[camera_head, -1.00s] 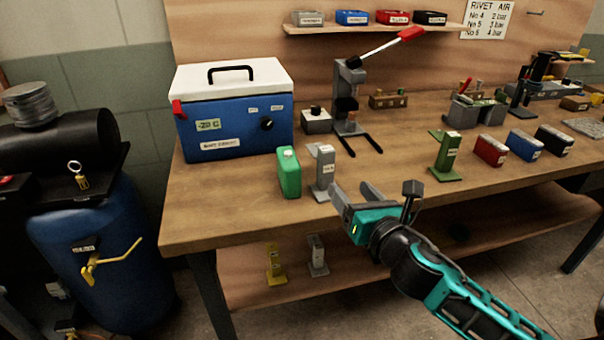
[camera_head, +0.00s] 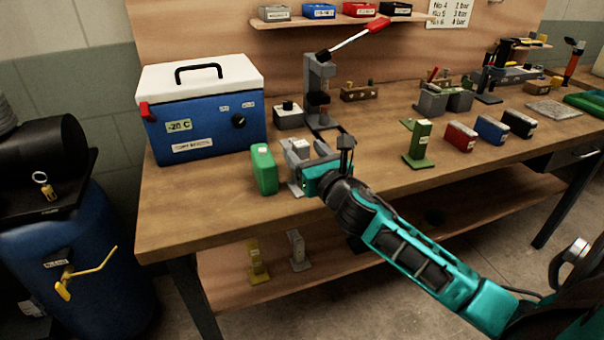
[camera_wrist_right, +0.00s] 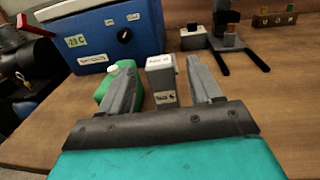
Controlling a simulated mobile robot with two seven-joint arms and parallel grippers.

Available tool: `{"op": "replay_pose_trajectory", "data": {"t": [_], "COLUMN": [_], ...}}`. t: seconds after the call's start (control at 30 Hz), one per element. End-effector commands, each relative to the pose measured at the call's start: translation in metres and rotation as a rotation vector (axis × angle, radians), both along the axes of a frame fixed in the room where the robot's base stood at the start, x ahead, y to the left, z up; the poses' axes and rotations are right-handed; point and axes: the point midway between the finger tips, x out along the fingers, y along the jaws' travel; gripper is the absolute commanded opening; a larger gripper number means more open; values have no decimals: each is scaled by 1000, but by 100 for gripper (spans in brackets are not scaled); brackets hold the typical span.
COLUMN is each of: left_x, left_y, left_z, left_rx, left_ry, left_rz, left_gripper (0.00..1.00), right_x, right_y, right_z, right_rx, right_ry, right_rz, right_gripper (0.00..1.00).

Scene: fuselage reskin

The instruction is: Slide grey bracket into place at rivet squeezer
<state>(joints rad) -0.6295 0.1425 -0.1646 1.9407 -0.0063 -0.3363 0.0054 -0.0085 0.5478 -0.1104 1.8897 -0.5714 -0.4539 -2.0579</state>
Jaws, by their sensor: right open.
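The grey bracket (camera_head: 299,146) stands upright on the bench, right of a green canister, partly hidden by my gripper in the head view. In the right wrist view the bracket (camera_wrist_right: 161,78) shows its labels between my two fingers. My right gripper (camera_head: 297,160) is open at the bracket, with one finger on each side; in the wrist view gaps show beside it (camera_wrist_right: 160,72). The rivet squeezer (camera_head: 320,90), a grey press with a red-tipped lever, stands behind the bracket, toward the wall. My left gripper is out of view.
The green canister (camera_head: 264,169) stands close to the left finger. A blue cooler (camera_head: 210,128) is behind it at left. A small grey box (camera_head: 288,116) stands beside the squeezer. A green bracket (camera_head: 419,142) stands to the right. The bench's front left is clear.

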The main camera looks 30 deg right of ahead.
Motion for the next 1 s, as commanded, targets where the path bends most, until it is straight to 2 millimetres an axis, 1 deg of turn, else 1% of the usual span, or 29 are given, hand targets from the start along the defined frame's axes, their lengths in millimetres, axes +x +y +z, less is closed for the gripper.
{"op": "replay_pose_trajectory", "data": {"t": [0.1,0.2,0.3,0.4,0.6,1.0], "left_x": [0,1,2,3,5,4], "left_y": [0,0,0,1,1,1], "left_z": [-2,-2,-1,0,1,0], "left_rx": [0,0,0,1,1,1], "left_ry": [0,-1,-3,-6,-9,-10], "left_rz": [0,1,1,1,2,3], "left_gripper": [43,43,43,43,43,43], "right_x": [19,31,39,42,41,41], "right_y": [-3,-5,-7,-7,-7,-7], "right_z": [-3,-3,-3,-3,-4,-4], "right_rx": [4,2,2,0,0,1], "right_ry": [-2,-1,0,0,1,1], "right_rz": [-2,-2,0,0,0,0], "right_gripper": [64,64,64,64,63,25]}}
